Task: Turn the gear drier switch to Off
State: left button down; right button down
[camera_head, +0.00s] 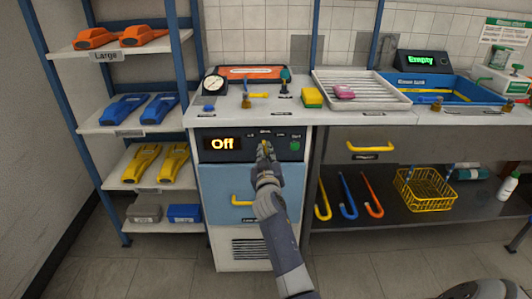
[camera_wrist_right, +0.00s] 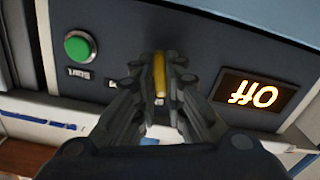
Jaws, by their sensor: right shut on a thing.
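The gear drier has a dark control panel on its front. Its display (camera_head: 222,143) reads "Off" in orange; the display also shows, upside down, in the right wrist view (camera_wrist_right: 256,95). A yellow switch (camera_wrist_right: 160,75) sits on the panel between the display and a round green button (camera_head: 295,146). My right gripper (camera_head: 265,150) is at the panel, its fingers shut on the yellow switch, which points straight along the fingers in the wrist view. The gripper hides most of the switch in the head view. My left gripper is not in view.
Below the panel is a blue drawer with a yellow handle (camera_head: 243,201). A gauge (camera_head: 214,83) and a yellow sponge-like block (camera_head: 312,98) stand on the counter above. A shelf rack is at left; a yellow basket (camera_head: 425,189) is at right. The floor in front is clear.

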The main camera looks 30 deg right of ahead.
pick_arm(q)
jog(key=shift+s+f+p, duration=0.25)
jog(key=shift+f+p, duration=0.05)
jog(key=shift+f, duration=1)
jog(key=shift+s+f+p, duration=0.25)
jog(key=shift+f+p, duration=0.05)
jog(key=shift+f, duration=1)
pick_arm(e)
jog(key=shift+d+r+n, duration=0.1)
jog(key=shift+r+n, duration=0.05)
jog(key=shift+n, duration=3.25)
jog(key=c, duration=1.7)
grip_release()
jog(key=shift+o, duration=0.2)
